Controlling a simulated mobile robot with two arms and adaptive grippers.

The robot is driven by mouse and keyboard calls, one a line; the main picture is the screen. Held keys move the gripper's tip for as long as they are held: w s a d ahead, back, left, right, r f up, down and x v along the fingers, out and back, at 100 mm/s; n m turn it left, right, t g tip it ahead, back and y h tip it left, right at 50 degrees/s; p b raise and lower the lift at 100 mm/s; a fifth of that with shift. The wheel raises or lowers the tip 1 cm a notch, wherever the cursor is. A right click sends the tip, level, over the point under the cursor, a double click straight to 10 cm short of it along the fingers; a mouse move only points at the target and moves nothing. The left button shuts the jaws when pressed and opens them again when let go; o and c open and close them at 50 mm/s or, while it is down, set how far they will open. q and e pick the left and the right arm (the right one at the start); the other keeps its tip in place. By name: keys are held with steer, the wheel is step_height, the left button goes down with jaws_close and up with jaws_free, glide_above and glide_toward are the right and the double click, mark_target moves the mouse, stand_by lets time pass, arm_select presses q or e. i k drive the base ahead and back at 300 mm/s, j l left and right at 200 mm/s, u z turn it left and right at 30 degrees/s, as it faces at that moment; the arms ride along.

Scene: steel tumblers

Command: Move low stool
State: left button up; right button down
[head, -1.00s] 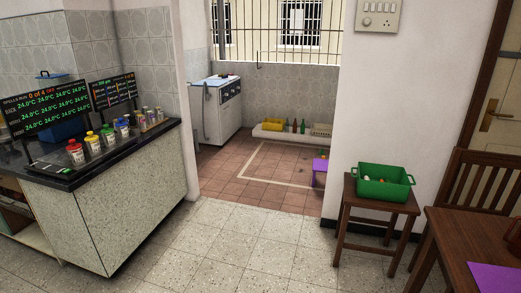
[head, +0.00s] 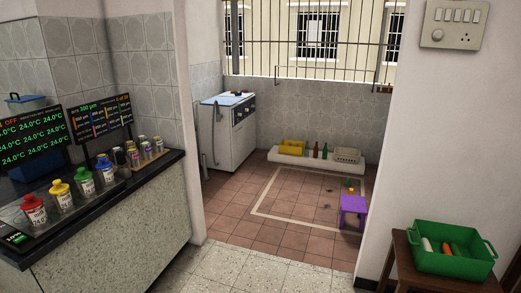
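A low purple stool (head: 353,210) stands on the red tiled floor of the back area, at the right edge of the pale rectangle marked on the floor. Small green and orange items (head: 349,186) show at its top; I cannot tell exactly what they are. Part of the stool is close to the wall edge on the right. Neither of my grippers shows in the head view.
A counter (head: 110,215) with several coloured-lid jars runs along the left. A white washer (head: 228,135) stands behind it. A green basket (head: 452,252) sits on a brown wooden stool (head: 405,262) at front right. The doorway floor (head: 265,268) between is clear.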

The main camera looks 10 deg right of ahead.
mark_target(353, 204)
steer(key=i+z, duration=0.1)
steer(key=i, duration=0.8)
steer(key=i+j+z, duration=0.1)
steer(key=i, duration=0.75)
steer(key=i+l, duration=0.1)
steer(key=i, duration=0.75)
steer(key=i+l+z, duration=0.1)
steer(key=i, duration=0.7)
steer(key=i+u, duration=0.15)
steer(key=i, duration=1.55)
steer(key=i+z, duration=0.25)
steer(key=i+j+z, duration=0.25)
steer(key=i, duration=0.2)
steer(key=l, duration=0.1)
